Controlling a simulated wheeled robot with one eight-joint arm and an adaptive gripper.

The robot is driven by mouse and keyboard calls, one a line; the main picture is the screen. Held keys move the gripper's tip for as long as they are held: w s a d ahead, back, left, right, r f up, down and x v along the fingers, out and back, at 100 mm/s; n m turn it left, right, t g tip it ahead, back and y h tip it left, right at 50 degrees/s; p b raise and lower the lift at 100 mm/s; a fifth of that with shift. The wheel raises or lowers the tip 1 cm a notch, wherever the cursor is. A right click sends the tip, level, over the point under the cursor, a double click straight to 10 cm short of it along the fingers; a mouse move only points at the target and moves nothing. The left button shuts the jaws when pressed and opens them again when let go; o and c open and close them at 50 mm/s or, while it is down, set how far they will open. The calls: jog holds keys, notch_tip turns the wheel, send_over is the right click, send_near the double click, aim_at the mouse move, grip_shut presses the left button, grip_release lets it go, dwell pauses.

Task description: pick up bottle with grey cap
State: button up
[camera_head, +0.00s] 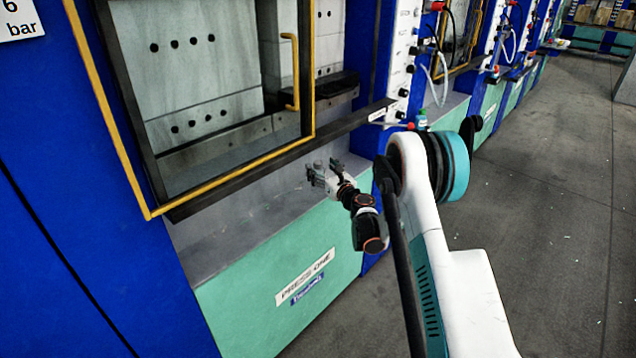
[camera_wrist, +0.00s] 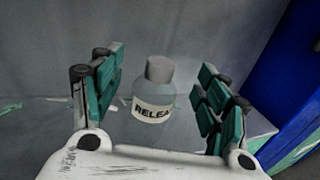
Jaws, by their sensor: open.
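The bottle with the grey cap (camera_wrist: 152,100) stands upright in the wrist view, with a pale body and a label reading "RELEA". In the wrist view my gripper (camera_wrist: 162,95) is open, with one finger on each side of the bottle and a visible gap on both sides. In the head view my gripper (camera_head: 326,176) is over the grey ledge (camera_head: 235,222) at the front of the press. A small grey shape, likely the bottle's cap (camera_head: 318,166), shows at the fingers there.
The press window with its yellow frame (camera_head: 222,178) and dark sill is above and behind my gripper. A blue column (camera_wrist: 295,85) stands to the right in the wrist view. A green panel (camera_head: 285,285) labelled "PRESS ONE" is below the ledge.

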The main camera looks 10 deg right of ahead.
aim_at(320, 168)
jog(key=shift+w+a+f+b, duration=0.2)
jog(key=shift+w, duration=0.4)
jog(key=shift+w+a+f+b, duration=0.15)
jog(key=shift+w, duration=0.45)
jog(key=shift+w+r, duration=0.15)
jog(key=shift+w, duration=0.2)
jog(key=c, duration=1.2)
jog(key=shift+s+r, duration=0.1)
jog(key=shift+r, duration=0.05)
